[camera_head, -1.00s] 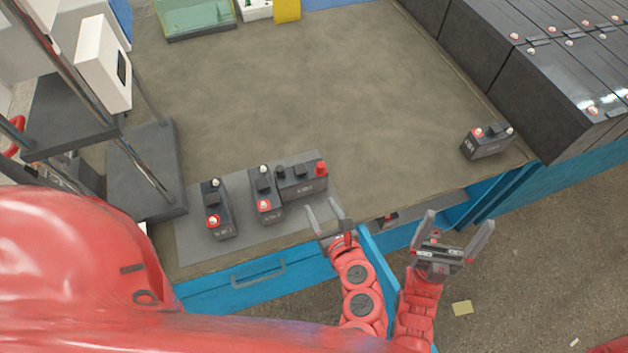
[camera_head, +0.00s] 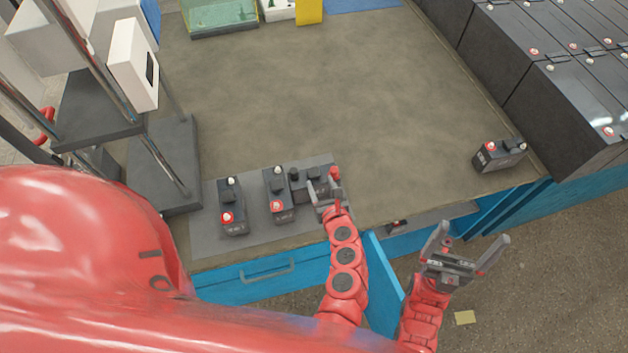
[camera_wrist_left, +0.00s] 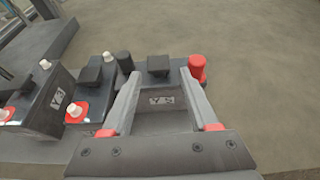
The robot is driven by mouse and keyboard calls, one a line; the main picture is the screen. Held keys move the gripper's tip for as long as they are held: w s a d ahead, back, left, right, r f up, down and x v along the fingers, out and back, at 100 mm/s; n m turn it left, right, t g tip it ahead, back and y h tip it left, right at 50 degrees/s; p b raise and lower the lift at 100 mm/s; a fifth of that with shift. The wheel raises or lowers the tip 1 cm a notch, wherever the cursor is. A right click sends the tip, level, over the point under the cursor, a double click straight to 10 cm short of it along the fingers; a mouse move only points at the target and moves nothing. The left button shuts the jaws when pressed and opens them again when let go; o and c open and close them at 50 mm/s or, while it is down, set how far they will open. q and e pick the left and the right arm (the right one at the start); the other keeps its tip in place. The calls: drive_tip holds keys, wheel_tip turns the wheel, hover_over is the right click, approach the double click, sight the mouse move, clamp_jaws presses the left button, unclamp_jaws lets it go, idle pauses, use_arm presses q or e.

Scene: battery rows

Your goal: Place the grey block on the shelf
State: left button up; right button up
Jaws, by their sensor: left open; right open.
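Several dark grey battery-like blocks are in the head view; I cannot tell for sure which one is the task's grey block. One lies crosswise on a grey mat (camera_head: 210,243), a block with a red cap and a black cap (camera_head: 307,190). Two more, a left block (camera_head: 232,206) and a middle block (camera_head: 278,196), stand beside it. My left gripper (camera_head: 324,184) is open at the red-capped block's near side; in the left wrist view its fingers (camera_wrist_left: 158,75) frame that block's labelled face. My right gripper (camera_head: 464,242) is open and empty beyond the table's front edge.
Another block (camera_head: 499,155) stands alone near the table's right corner. Large black batteries (camera_head: 565,95) fill the right side. A grey rack with metal posts (camera_head: 165,165) stands at the left. The tabletop's middle (camera_head: 330,90) is clear. A blue door (camera_head: 385,280) stands open below.

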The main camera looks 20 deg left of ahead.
sight(315, 174)
use_arm(q)
drive_tip(key=shift+w+a+p, duration=0.25)
drive_tip(key=shift+w+p, duration=0.1)
drive_tip(key=shift+p, duration=0.05)
drive_tip(key=p+x, duration=0.2)
drive_tip(key=x, duration=0.2)
drive_tip(key=shift+f, duration=0.1)
drive_tip(key=shift+w+a+f, duration=0.1)
drive_tip(key=shift+a+f, duration=0.1)
drive_tip(key=shift+f, duration=0.05)
drive_tip(key=shift+c, duration=0.2)
clamp_jaws()
drive_tip(key=shift+r, duration=0.15)
idle(0.6)
